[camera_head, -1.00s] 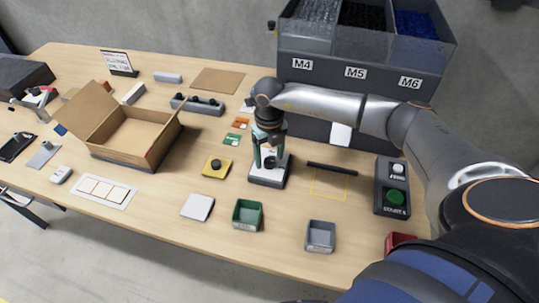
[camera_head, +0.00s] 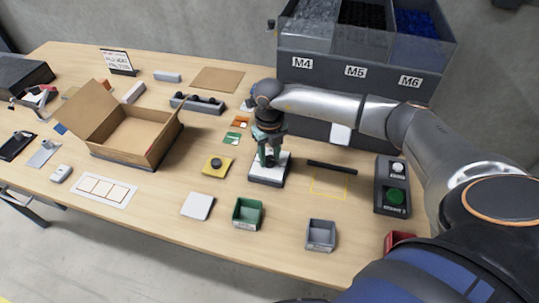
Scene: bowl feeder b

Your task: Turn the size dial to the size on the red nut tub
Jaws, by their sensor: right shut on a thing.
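The size dial (camera_head: 268,178) is a white-faced plate on a dark base near the middle of the table. My right gripper (camera_head: 269,161) points down onto it and is shut on its knob, which the fingers mostly hide. The dial's marks are too small to read. The red nut tub (camera_head: 398,239) sits at the front right, partly covered by my right arm; its label cannot be read. My left gripper is not in view.
A green tub (camera_head: 247,214) and a grey tub (camera_head: 320,235) stand in front of the dial. A yellow block with a black button (camera_head: 217,165) is to its left. A dark box with a green button (camera_head: 396,196) is to the right. Bins marked M4, M5, M6 (camera_head: 355,72) stand behind.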

